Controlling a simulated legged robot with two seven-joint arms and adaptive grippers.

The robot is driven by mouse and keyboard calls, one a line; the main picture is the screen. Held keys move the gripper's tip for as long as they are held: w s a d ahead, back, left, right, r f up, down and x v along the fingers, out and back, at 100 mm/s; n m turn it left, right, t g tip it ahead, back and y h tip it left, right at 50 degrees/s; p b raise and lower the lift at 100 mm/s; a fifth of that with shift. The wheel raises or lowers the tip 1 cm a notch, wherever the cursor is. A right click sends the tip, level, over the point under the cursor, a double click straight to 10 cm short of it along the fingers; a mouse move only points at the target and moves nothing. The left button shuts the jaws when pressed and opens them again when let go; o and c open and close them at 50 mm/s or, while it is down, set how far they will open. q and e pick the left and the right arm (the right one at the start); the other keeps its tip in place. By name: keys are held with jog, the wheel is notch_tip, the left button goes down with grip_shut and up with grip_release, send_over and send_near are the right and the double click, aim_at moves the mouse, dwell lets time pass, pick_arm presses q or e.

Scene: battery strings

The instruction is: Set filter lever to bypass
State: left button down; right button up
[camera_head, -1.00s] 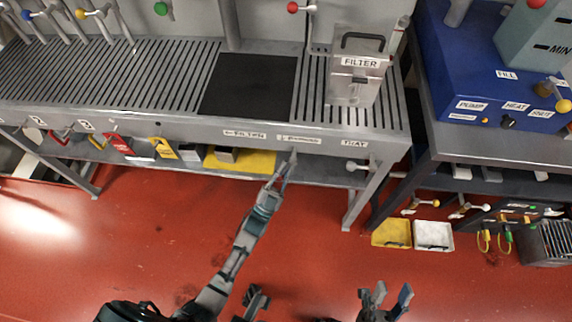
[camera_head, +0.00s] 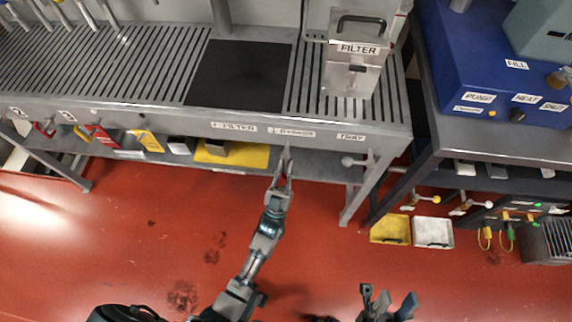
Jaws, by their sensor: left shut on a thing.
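The filter lever (camera_head: 287,150) is mostly hidden by my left gripper, under the front rail of the grated bench. My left gripper (camera_head: 284,170) is shut on it, just below the BYPASS label (camera_head: 293,133). The FILTER label (camera_head: 234,127) with its left arrow is farther left on the same rail. The steel filter box (camera_head: 358,80) stands upright on the grate above. My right gripper (camera_head: 388,300) is open and empty, low over the red floor.
Another lever with a pale knob (camera_head: 349,161) sits right of my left gripper, under the TRAY label (camera_head: 351,137). A bench leg (camera_head: 354,200) stands beyond it. Yellow (camera_head: 390,229) and white (camera_head: 433,233) bins are at right. The floor in front is clear.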

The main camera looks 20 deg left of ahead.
pick_arm(q)
jog(key=shift+f, duration=0.6)
jog(key=c, duration=1.4)
grip_release()
jog(key=shift+o, duration=0.9)
jog(key=shift+w, duration=0.15)
jog(key=shift+d+r, duration=0.1)
jog(key=shift+r, duration=0.15)
jog(key=a+v, duration=0.1)
jog(key=v, duration=1.1)
jog(key=shift+d, duration=0.45)
